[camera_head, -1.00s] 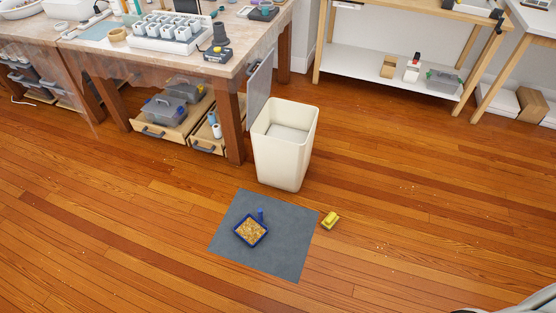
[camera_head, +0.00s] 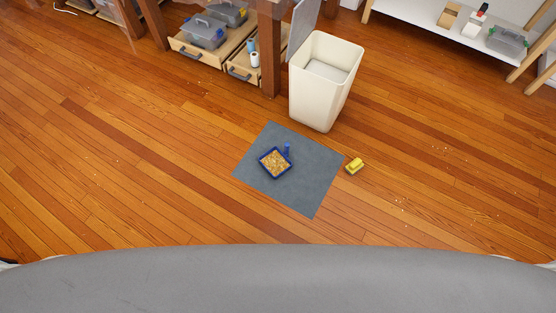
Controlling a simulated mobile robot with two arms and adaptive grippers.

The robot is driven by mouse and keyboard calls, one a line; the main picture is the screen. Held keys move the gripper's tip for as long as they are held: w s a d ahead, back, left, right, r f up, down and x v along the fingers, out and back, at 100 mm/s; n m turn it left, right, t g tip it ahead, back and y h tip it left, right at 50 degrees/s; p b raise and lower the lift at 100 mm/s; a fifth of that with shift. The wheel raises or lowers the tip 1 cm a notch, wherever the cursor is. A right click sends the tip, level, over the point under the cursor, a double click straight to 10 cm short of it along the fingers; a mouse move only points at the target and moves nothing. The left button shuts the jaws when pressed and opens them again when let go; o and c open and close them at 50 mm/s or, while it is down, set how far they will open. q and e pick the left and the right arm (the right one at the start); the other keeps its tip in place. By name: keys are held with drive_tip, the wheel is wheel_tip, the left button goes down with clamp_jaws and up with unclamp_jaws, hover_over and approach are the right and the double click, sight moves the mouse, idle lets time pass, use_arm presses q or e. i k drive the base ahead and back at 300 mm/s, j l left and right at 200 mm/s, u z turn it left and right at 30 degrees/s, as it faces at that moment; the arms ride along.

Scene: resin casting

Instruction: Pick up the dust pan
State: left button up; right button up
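The dust pan (camera_head: 287,150) is blue with a short handle pointing away from me. It lies on a grey mat (camera_head: 310,191) on the floor, and its tray is filled with yellow-brown debris (camera_head: 275,163). No gripper is near it in the head view. Neither of my grippers is in view; only small pale parts of my body show at the lower left and right edges.
A cream bin (camera_head: 318,98) stands just behind the mat. A yellow brush-like object (camera_head: 355,166) lies on the floor right of the mat. A workbench with open drawers (camera_head: 198,53) is at the back left. Wooden floor around the mat is mostly clear.

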sight(276, 162)
drive_tip(key=i+l, duration=0.2)
drive_tip(key=l, duration=0.15)
drive_tip(key=i+l, duration=0.2)
drive_tip(key=l, duration=0.15)
drive_tip(key=i+l, duration=0.15)
drive_tip(key=l, duration=0.25)
